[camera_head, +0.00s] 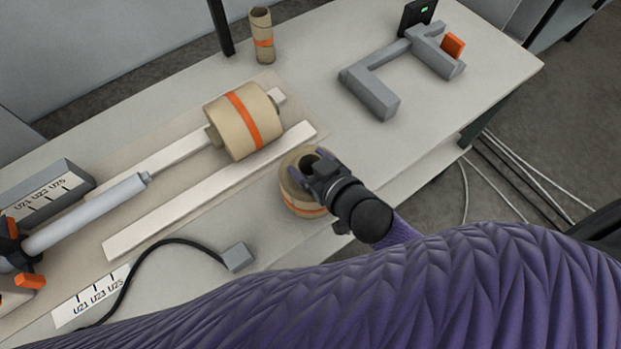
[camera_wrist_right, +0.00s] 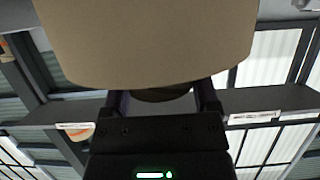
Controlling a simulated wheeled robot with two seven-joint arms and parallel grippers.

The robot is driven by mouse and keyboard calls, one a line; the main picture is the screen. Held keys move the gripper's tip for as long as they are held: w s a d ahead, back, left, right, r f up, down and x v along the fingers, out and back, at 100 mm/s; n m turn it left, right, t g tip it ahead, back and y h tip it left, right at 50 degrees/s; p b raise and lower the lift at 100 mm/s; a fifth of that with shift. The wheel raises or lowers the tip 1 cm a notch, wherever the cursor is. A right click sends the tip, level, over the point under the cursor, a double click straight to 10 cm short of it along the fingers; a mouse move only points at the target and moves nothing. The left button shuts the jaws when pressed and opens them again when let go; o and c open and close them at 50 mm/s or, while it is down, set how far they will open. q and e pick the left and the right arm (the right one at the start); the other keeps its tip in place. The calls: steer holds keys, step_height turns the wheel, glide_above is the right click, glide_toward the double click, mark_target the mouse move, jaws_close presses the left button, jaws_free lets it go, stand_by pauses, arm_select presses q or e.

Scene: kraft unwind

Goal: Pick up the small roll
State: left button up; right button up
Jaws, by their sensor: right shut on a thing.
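A short kraft-paper roll (camera_head: 300,205) with an orange band is upright at the table's front right part, partly hidden by my right gripper (camera_head: 310,166). The right gripper comes in from the right, and its fingers are shut on the roll at its upper end. In the right wrist view, the tan roll (camera_wrist_right: 150,40) fills the top middle, and the gripper (camera_wrist_right: 160,100) has a finger on each side below it. I cannot tell whether the roll touches the table. My left gripper is not in view.
A larger banded roll (camera_head: 243,120) lies on a white rail (camera_head: 160,160). A slim banded tube (camera_head: 262,35) stands at the back. A grey bracket (camera_head: 372,92) is at the right. A black cable with a grey block (camera_head: 237,257) lies in front.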

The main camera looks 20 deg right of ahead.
jaws_close()
